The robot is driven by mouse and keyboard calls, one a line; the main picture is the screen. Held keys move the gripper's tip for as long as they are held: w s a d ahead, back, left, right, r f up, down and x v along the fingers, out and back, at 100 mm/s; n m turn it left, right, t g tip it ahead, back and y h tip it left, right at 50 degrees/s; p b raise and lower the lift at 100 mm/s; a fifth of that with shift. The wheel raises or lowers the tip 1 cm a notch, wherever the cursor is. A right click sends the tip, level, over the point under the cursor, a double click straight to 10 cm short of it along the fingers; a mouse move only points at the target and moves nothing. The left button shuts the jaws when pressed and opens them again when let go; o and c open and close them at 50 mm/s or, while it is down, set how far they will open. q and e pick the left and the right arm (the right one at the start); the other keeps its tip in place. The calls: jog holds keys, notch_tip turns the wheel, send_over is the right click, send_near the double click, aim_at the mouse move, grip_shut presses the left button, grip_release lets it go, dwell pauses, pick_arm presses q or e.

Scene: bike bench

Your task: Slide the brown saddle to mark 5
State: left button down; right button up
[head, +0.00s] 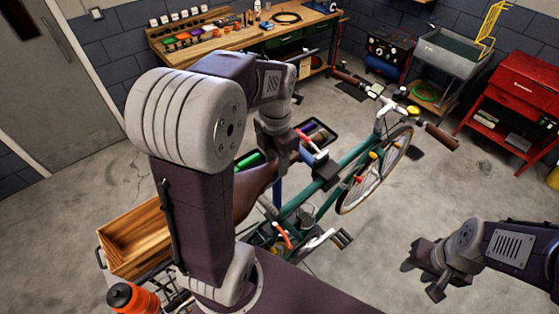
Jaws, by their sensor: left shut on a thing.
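The brown saddle (253,184) sits on top of the seat post (277,190) of the green bicycle (345,163). My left arm hides much of the saddle's left part. My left gripper (284,150) is over the saddle's front part and is shut on it. The fingertips are hard to make out. No numbered marks can be read in the head view, so I cannot tell which mark the saddle is at. My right gripper (424,278) is empty, with its fingers apart, over the floor at the lower right, away from the bicycle.
A wooden crate (117,257) and an orange bottle (132,298) are at the lower left. A dark tray (331,135) with tools lies behind the saddle. A workbench (215,43) stands at the back, a red cabinet (520,88) at the right.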

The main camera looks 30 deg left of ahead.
pick_arm(q)
jog(key=shift+w+r, duration=0.1)
jog(key=shift+r, duration=0.1)
jog(key=c, duration=0.9)
grip_release()
jog(key=shift+w+d+f, duration=0.1)
jog(key=shift+w+f, duration=0.05)
jog(key=shift+w, duration=0.15)
notch_tip(320, 180, up, 8)
jog(key=shift+f+b, duration=0.1)
jog(key=shift+b, duration=0.85)
jog(key=shift+r, duration=0.65)
